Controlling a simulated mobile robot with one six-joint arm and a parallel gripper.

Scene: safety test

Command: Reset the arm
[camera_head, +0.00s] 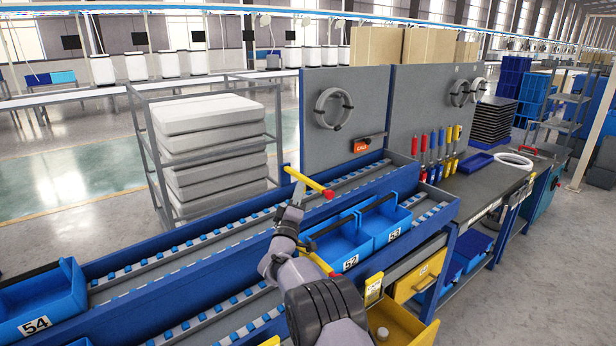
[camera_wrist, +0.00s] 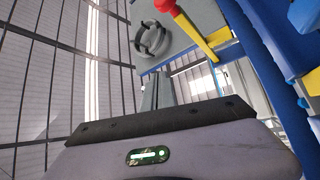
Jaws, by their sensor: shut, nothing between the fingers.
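My arm rises from the bottom middle of the head view. My gripper (camera_head: 298,193) points up above the blue roller conveyor, beside a yellow bar with a red end (camera_head: 310,182). The two look very close in the picture; I cannot tell whether they touch. The gripper is shut and holds nothing. In the wrist view the narrow grey fingers (camera_wrist: 157,92) stand up behind the dark edge of the wrist. The yellow bar (camera_wrist: 195,28) passes above and to the right of them there.
Blue bins 52 (camera_head: 343,248) and 53 (camera_head: 387,222) sit just right of the arm; bin 54 (camera_head: 42,303) is at far left. A grey pegboard (camera_head: 345,110) stands behind. A rack of white slabs (camera_head: 210,150) is back left. A yellow drawer (camera_head: 418,275) is at right.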

